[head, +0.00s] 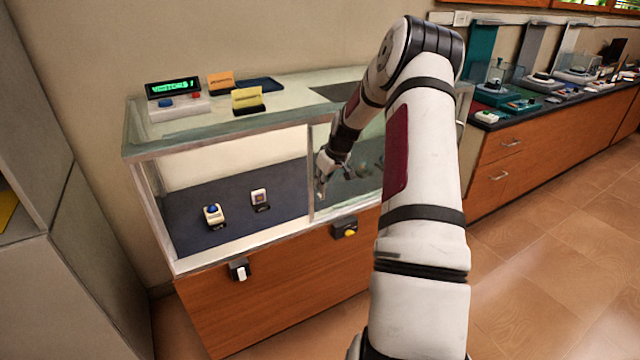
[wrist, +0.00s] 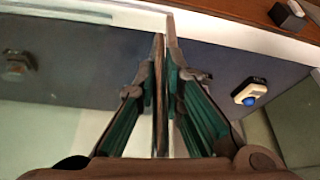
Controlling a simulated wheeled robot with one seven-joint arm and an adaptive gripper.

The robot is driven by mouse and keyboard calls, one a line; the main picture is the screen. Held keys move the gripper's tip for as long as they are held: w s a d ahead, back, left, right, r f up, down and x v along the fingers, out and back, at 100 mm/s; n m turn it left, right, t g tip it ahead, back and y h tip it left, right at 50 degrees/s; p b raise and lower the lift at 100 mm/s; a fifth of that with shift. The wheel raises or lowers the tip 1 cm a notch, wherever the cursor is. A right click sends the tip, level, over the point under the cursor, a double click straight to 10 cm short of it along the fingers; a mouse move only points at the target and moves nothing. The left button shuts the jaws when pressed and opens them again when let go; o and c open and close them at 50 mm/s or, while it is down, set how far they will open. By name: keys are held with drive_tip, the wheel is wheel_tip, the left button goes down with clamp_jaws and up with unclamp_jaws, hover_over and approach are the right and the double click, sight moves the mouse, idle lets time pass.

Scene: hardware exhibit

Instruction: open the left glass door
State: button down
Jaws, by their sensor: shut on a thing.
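The glass display case (head: 225,208) stands against the wall on a wooden base. A thin upright door edge (head: 311,175) runs near the middle of its front. My gripper (head: 320,190) is at this edge. In the wrist view, my gripper (wrist: 160,72) is shut on the door edge (wrist: 159,95), with a green-padded finger on either side. The left part of the front looks clear, with no obvious sheen. A greenish glass pane (wrist: 75,135) lies on the other side of the edge. My arm hides much of the case's right part.
Inside the case are a blue-button device (head: 213,214) and another small device (head: 259,198). A green-lit display (head: 173,87) and cards stand on top. Two small fittings (head: 239,270) (head: 344,229) are on the wooden front. A grey cabinet (head: 85,255) stands left; the floor at right is clear.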

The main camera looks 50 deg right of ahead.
drive_tip(key=c, duration=2)
unclamp_jaws()
drive_tip(key=shift+o, duration=0.2)
drive_tip(key=v, duration=1.2)
drive_tip(key=shift+a, duration=0.1)
